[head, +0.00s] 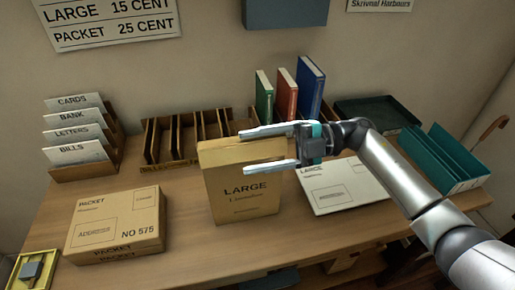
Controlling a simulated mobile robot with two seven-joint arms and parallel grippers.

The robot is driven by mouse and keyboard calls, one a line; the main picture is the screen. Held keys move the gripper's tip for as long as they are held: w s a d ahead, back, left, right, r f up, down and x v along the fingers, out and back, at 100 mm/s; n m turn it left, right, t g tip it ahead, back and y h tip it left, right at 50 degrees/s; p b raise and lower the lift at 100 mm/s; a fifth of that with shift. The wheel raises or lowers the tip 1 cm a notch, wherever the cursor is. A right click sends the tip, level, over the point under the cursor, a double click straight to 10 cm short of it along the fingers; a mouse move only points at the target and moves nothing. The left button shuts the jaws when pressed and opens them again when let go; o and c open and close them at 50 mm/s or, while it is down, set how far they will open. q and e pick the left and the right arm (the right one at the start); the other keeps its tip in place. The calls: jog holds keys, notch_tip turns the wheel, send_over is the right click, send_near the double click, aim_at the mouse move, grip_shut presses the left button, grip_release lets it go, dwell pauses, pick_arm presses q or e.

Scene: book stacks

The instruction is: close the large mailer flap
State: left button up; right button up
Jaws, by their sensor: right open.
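The large mailer (243,195) is a tan box marked LARGE, standing upright near the middle of the desk in the head view. A lighter tan panel along its top looks like its flap (225,151); whether it is fully down I cannot tell. My right gripper (256,149) comes in from the right with its two fingers apart, pointing left. One finger crosses above the mailer's top edge and the other crosses its upper front. Whether they touch it I cannot tell. My left gripper is not in view.
A packet box (115,224) lies left of the mailer. A white LARGE envelope (345,186) lies to the right. Behind stand a wooden slotted rack (165,163), a card sorter (85,172) and upright books (309,87). A teal holder (440,158) is at far right. The front desk strip is clear.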

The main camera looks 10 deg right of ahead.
grip_shut()
jog(key=shift+f+n+b, duration=0.4)
jog(key=shift+n+b, duration=0.1)
jog(key=shift+b, duration=0.2)
jog(key=shift+r, duration=0.1)
grip_release()
dwell(0.4)
